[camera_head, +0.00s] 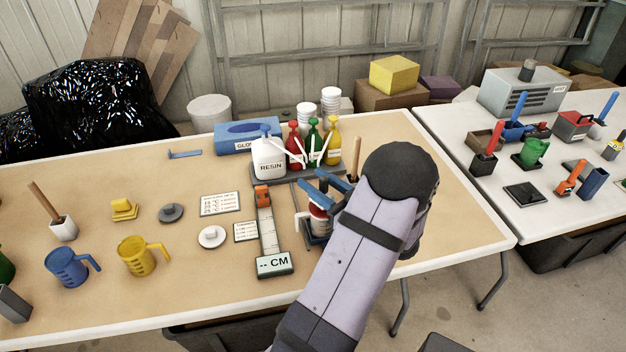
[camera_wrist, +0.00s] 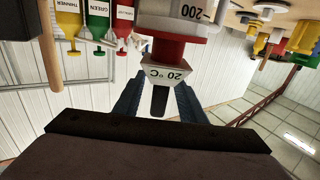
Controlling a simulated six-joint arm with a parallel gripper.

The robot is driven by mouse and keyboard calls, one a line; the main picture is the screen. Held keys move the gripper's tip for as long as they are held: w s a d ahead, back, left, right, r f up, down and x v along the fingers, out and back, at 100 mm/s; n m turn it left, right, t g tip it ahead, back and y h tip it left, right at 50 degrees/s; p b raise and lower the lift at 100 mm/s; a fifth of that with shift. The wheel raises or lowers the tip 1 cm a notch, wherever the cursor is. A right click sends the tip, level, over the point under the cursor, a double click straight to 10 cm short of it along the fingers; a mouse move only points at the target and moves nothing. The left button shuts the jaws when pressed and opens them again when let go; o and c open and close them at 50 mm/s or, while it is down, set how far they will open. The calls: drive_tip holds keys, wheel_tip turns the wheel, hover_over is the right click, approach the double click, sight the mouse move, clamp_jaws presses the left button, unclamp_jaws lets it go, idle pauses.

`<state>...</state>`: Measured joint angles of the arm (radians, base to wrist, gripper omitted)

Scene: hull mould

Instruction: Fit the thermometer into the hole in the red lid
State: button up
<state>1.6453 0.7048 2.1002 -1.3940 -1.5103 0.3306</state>
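The thermometer's white head (camera_wrist: 166,76), reading 20 °C, sits against the red lid (camera_wrist: 172,50) in the wrist view, which looks inverted. Its thin stem is not visible, so it seems to be inside the lid. A dark grip (camera_wrist: 159,101) extends from the head. The lid is on a white container (camera_wrist: 185,14) with a scale. My gripper (camera_wrist: 159,98) has its blue fingers spread on either side of the dark grip, with gaps on both sides. In the head view the red lid (camera_head: 318,211) is partly hidden beneath my gripper (camera_head: 328,187).
The white resin bottle (camera_head: 268,158) and the red, green and yellow pump bottles (camera_head: 332,142) stand just behind my gripper. A long scale marked CM (camera_head: 272,240) lies to the left. The front right of the tan table (camera_head: 445,205) is clear.

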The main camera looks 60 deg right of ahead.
sight(327, 189)
drive_tip(key=v, duration=0.6)
drive_tip(key=shift+b, duration=0.4)
drive_tip(key=shift+w, duration=0.1)
drive_tip(key=w+d+r+g+p, duration=0.2)
drive_tip(key=w+r+p, duration=0.35)
drive_tip(key=w, duration=0.65)
drive_tip(key=w+a+f+g+p, duration=0.25)
drive_tip(key=w+a+g, duration=0.35)
drive_tip(key=w+a, duration=0.35)
drive_tip(key=s+a+f+n+g+y+p, duration=0.1)
drive_tip(key=s+a+g+y+p, duration=0.25)
drive_tip(key=a, duration=1.45)
drive_tip(key=s+a+n+g+y, duration=0.1)
drive_tip(key=s+a+g, duration=0.5)
drive_tip(key=s+a, duration=0.6)
drive_tip(key=a+n, duration=0.1)
drive_tip(key=a, duration=0.1)
drive_tip(key=shift+a, duration=0.35)
